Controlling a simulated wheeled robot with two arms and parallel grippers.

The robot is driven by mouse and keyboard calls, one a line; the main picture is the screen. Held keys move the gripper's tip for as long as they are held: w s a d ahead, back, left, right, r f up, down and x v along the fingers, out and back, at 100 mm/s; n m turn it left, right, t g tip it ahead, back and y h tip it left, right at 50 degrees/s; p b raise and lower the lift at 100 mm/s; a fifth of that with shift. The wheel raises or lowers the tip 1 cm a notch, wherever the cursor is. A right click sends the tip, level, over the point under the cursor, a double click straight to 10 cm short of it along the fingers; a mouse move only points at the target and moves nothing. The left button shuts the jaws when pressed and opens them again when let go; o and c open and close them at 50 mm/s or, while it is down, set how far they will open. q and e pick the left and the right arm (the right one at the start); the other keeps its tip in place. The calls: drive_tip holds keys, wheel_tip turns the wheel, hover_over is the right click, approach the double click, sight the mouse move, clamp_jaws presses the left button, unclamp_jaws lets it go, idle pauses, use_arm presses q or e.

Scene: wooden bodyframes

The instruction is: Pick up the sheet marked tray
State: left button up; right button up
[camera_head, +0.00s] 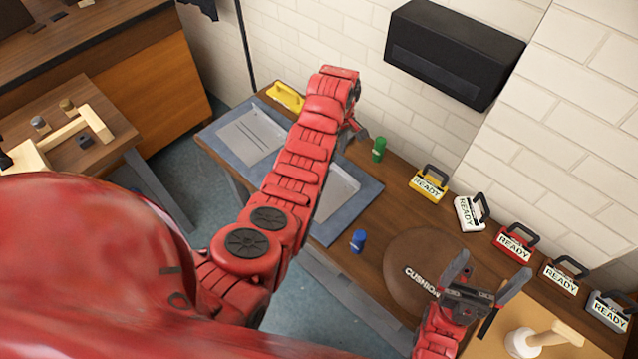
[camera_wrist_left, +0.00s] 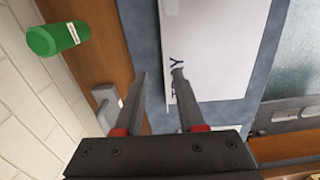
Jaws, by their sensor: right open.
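The white sheet (camera_wrist_left: 215,45) lies on a blue-grey mat (camera_wrist_left: 145,30) in the left wrist view. Dark lettering on it is partly covered by a finger; a Y shows. In the head view a pale sheet (camera_head: 338,188) lies right of my left arm, partly hidden by it. My left gripper (camera_wrist_left: 160,75) is open, with its fingers on either side of the sheet's wall-side edge as seen from above. I cannot tell whether they touch it. In the head view this gripper (camera_head: 352,132) is mostly hidden. My right gripper (camera_head: 488,275) is open and empty over the table's right part.
A second printed sheet (camera_head: 248,135) lies at left with a yellow tool (camera_head: 286,96) behind it. A green bottle (camera_head: 378,149) and a blue bottle (camera_head: 357,241) stand near the mat. A brown cushion (camera_head: 415,265) and several READY-labelled items (camera_head: 428,184) lie right. A black box (camera_head: 450,60) hangs above.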

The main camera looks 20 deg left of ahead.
sight(335, 164)
use_arm(q)
drive_tip(key=shift+s+f+p, duration=0.25)
drive_tip(key=shift+f+p, duration=0.15)
drive_tip(key=shift+p, duration=0.1)
wheel_tip(335, 164, down, 3)
drive_tip(key=shift+f+p, duration=0.2)
drive_tip(key=shift+p, duration=0.6)
drive_tip(key=shift+f, duration=0.7)
clamp_jaws()
